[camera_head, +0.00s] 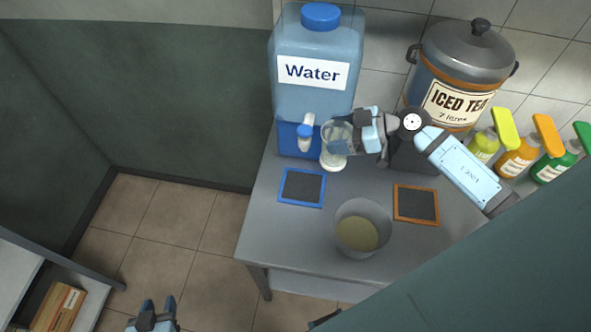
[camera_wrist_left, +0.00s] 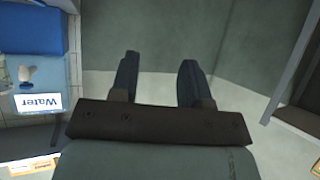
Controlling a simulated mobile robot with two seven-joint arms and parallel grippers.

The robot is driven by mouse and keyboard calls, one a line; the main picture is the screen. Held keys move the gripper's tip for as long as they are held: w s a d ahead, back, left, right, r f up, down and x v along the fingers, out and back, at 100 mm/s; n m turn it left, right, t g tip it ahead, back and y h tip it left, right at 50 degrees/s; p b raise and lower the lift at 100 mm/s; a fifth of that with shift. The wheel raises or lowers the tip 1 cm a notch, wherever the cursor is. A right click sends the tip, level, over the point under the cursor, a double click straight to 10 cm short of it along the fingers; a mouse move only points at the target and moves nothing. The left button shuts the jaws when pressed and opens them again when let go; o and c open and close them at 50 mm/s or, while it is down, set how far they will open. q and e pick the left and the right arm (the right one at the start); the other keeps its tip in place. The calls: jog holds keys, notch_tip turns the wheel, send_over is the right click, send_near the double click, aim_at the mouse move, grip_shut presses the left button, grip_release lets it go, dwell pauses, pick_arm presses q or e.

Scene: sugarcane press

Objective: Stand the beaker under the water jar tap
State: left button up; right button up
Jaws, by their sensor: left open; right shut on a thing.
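The blue water jar (camera_head: 316,95) with its white label stands at the back left of the table. Its tap (camera_head: 305,137) with a blue handle sticks out at the lower front. A clear glass beaker (camera_head: 334,157) is held just right of the tap, apart from it in the picture. My right gripper (camera_head: 352,137) is shut on the beaker from the right; its fingers hide part of it. Whether the beaker touches the table I cannot tell. My left gripper (camera_head: 158,306) is open and empty, low over the floor at the bottom left; its fingers show in the left wrist view (camera_wrist_left: 160,75).
A blue-framed mat (camera_head: 302,187) lies before the jar, an orange-framed mat (camera_head: 416,204) further right. A grey pot (camera_head: 362,228) with yellowish contents stands at the front. The iced tea urn (camera_head: 459,75) and several bottles (camera_head: 517,155) stand at the back right.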

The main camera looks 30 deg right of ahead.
jog(key=f, duration=0.6)
jog(key=shift+s, duration=0.25)
notch_tip(320, 180, down, 8)
jog(key=b, duration=0.1)
pick_arm(q)
jog(key=shift+s+f+p, duration=0.25)
jog(key=shift+s+p, duration=0.45)
jog(key=shift+s, duration=0.05)
pick_arm(e)
jog(key=w+a, duration=0.5)
jog(key=a, duration=0.1)
jog(key=shift+a+f, duration=0.25)
jog(key=shift+f, duration=0.1)
jog(key=o, duration=1.2)
